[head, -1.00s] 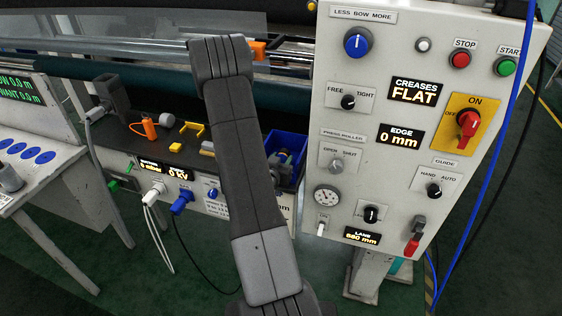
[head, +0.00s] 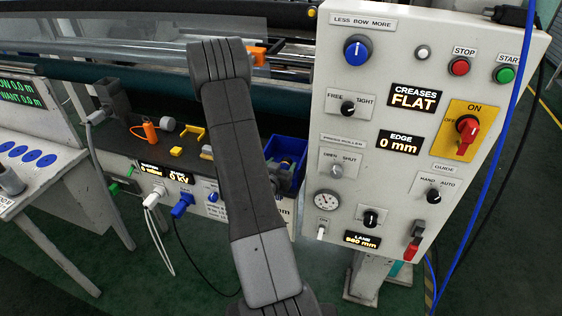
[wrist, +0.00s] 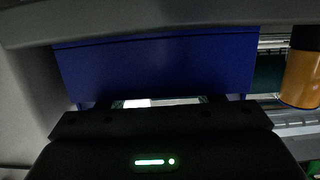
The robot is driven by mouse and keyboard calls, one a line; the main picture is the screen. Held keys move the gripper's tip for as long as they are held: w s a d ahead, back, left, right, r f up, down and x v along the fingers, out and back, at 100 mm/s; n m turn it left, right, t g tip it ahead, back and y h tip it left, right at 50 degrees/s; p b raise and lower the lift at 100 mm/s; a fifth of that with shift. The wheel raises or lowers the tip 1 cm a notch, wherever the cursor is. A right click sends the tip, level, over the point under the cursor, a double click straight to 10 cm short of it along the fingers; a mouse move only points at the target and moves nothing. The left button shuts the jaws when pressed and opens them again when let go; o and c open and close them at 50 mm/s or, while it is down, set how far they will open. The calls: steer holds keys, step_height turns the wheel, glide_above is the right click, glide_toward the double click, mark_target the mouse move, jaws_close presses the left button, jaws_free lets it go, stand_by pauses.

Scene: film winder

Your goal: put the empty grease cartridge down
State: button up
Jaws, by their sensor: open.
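My gripper (wrist: 160,103) is open, its dark body with a green light filling the bottom of the wrist view. Nothing shows held between the jaws. A blue bin (wrist: 155,65) lies just beyond it across the middle of that view. In the head view the blue bin (head: 288,147) stands at the right end of the dark shelf, partly behind my arm. Small grey shapes show in its opening, but I cannot tell which belong to my gripper. I cannot make out the empty grease cartridge for sure in either view.
An orange cylinder (wrist: 301,78) with a dark top is at the right of the wrist view. The shelf (head: 128,150) holds an orange bottle (head: 150,131) and yellow pieces (head: 192,138). A white control panel (head: 430,60) stands close right of the bin.

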steer(key=b+v, duration=0.2)
steer(key=v, duration=0.9)
steer(key=shift+w+a+r, duration=0.1)
steer(key=shift+a+r, duration=0.05)
